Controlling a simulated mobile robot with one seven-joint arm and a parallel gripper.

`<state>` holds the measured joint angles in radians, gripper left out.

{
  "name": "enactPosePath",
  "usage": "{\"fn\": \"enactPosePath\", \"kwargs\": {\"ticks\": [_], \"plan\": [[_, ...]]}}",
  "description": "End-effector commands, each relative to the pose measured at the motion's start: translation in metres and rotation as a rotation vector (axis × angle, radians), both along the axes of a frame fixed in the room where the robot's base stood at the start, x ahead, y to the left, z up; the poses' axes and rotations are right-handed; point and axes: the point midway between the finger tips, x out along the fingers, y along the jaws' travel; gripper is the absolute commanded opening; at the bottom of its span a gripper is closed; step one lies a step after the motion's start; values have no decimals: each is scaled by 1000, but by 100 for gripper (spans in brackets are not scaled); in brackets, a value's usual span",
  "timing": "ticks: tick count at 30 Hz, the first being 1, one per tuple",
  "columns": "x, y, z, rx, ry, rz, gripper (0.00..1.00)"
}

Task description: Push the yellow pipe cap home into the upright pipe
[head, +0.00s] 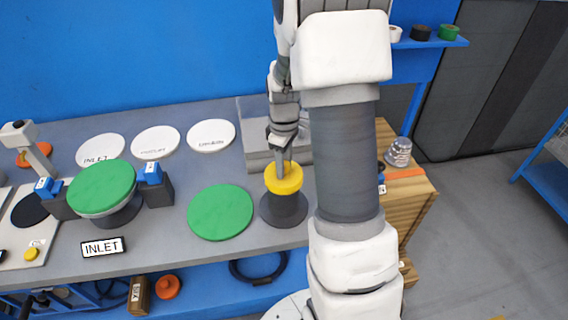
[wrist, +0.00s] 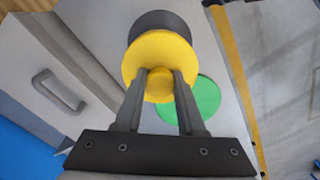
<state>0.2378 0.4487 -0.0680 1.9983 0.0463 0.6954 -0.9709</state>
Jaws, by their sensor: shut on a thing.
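The yellow pipe cap (head: 283,179) sits at the top of the dark grey upright pipe (head: 283,209) on the bench. It also shows in the wrist view (wrist: 159,55), with its round knob between the two fingers. My gripper (head: 281,165) comes down from above and is shut on the cap's knob; it shows in the wrist view too (wrist: 159,78). In the wrist view the dark pipe (wrist: 158,19) shows past the cap's far edge. How deep the cap sits in the pipe is hidden by its wide yellow rim.
A green disc (head: 220,211) lies left of the pipe. A grey box (head: 256,140) with a handle stands behind it. A clamped flange with a green cover (head: 102,187) stands further left. White labelled discs (head: 155,142) lie at the back. A wooden crate (head: 412,187) stands right.

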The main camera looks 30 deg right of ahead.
Motion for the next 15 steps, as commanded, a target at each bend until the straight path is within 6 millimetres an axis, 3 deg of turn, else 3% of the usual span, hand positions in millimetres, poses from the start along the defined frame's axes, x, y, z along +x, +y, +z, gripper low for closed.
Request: {"fn": "enactPosePath", "kwargs": {"ticks": [15], "plan": [[0, 0, -14, 0, 0, 0, 0]]}}
